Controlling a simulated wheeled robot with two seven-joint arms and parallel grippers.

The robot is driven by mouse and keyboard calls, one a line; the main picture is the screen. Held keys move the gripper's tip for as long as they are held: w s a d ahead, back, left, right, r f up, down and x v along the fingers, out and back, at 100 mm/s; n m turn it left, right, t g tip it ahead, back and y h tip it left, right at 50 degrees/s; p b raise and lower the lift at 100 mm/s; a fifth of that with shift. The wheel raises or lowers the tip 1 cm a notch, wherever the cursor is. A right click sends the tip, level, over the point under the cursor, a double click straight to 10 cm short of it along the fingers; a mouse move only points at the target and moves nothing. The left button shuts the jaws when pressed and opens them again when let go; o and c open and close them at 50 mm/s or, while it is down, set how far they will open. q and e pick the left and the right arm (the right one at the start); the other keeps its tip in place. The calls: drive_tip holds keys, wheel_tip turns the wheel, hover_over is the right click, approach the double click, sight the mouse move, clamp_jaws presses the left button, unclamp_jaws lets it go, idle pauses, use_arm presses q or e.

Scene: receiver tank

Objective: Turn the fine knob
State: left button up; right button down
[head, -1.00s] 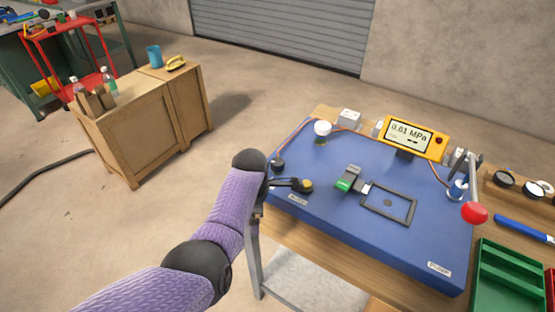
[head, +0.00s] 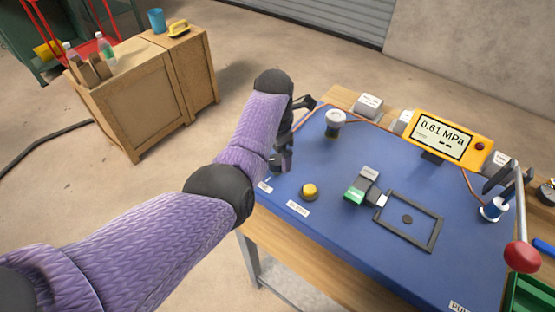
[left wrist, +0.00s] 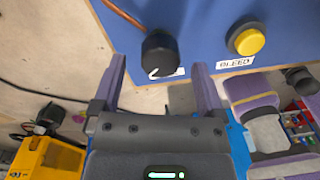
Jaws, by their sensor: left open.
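The fine knob is most likely the black round knob (left wrist: 160,55) with a white mark, on the blue panel's edge in the left wrist view. A white label beside it is partly hidden. My left gripper (left wrist: 158,82) is open, its two fingers to either side and short of the knob, with no contact visible. In the head view my left gripper (head: 284,163) is over the panel's left corner and largely hides the knob there. The yellow gauge (head: 444,137) reads 0.61 MPa. My right gripper is not in view.
A yellow button (head: 309,191) sits close to the knob; it also shows in the left wrist view (left wrist: 248,41). A white-topped fitting (head: 335,121) stands behind. The blue panel (head: 335,235) also bears a green-and-grey block (head: 361,187), a black frame (head: 430,242) and a red-balled lever (head: 522,256).

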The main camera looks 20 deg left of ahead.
use_arm(q)
drive_tip(key=shift+f, duration=0.75)
clamp_jaws()
drive_tip(key=shift+r, duration=0.1)
drive_tip(key=shift+m, duration=0.4)
